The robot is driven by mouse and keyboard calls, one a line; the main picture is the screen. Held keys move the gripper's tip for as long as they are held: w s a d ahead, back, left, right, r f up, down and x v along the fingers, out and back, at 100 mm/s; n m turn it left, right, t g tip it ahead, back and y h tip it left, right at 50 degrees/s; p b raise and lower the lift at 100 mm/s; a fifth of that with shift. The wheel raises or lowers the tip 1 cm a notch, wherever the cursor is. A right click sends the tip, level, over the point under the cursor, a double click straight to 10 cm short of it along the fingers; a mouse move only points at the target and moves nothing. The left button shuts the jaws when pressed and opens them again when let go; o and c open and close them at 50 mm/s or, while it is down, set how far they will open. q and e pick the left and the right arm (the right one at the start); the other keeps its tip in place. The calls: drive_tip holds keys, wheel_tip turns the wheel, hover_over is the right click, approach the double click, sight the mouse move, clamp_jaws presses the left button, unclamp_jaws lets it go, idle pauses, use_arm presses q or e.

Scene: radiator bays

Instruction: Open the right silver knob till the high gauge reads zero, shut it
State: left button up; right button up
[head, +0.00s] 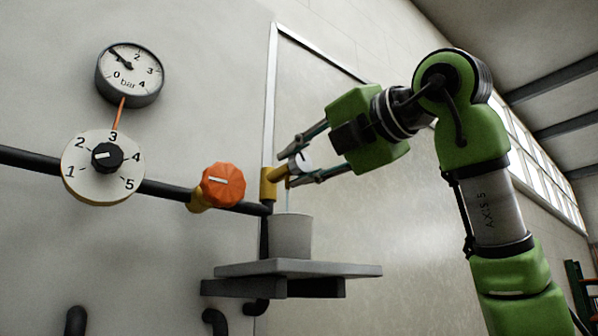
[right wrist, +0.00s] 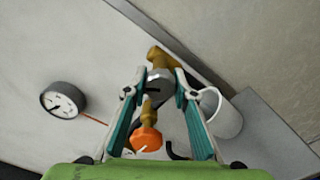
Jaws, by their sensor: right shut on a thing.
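The silver knob (head: 304,160) sits on a brass tap at the end of the dark pipe. My right gripper (head: 294,164) is shut on it, with one finger on each side. In the right wrist view the knob (right wrist: 158,82) shows between the fingertips. A thin pale stream falls from the tap toward a grey cup (head: 291,237). The round gauge (head: 130,75) hangs high on the wall at the left, marked in bar. Its needle points up and left, near 1. My left gripper is not in view.
An orange knob (head: 222,185) on a brass fitting lies left of the silver knob. A white dial (head: 103,167) with a black knob, numbered 1 to 5, sits below the gauge. The cup stands on a grey shelf (head: 350,270). The wall right of the tap is clear.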

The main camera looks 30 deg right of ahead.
drive_tip(key=shift+m+b, duration=0.3)
drive_tip(key=shift+m, duration=0.8)
drive_tip(key=o, duration=1.1)
drive_tip(key=shift+d, duration=0.1)
drive_tip(key=shift+s, duration=0.1)
drive_tip(key=s, duration=0.8)
drive_tip(key=s+d, duration=0.1)
drive_tip(key=s, duration=0.3)
